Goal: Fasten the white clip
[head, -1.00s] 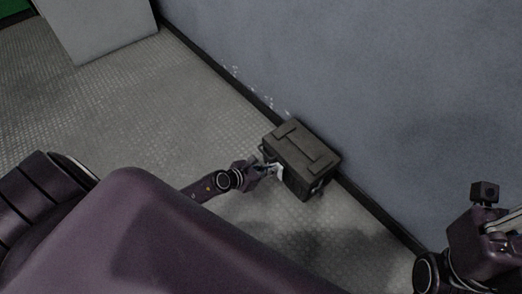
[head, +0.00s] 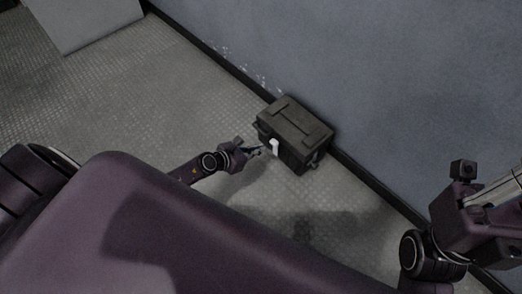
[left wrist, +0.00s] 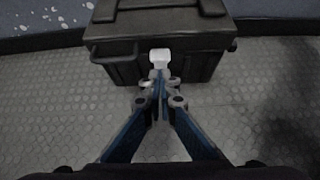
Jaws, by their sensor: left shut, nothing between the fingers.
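A dark grey lidded case (head: 297,127) stands on the floor against the wall. The white clip (head: 274,146) shows on its front face; in the left wrist view the clip (left wrist: 160,57) sits at the front just below the lid's edge. It looks flat against the case, but I cannot tell whether it is latched. My left gripper (head: 257,151) is shut and empty, just in front of the clip. In the left wrist view its fingertips (left wrist: 159,82) are together just below the clip; contact is unclear. The jaws of my right gripper are not visible.
A pale panel (head: 85,20) stands at the upper left. The textured floor (head: 130,95) left of the case is clear.

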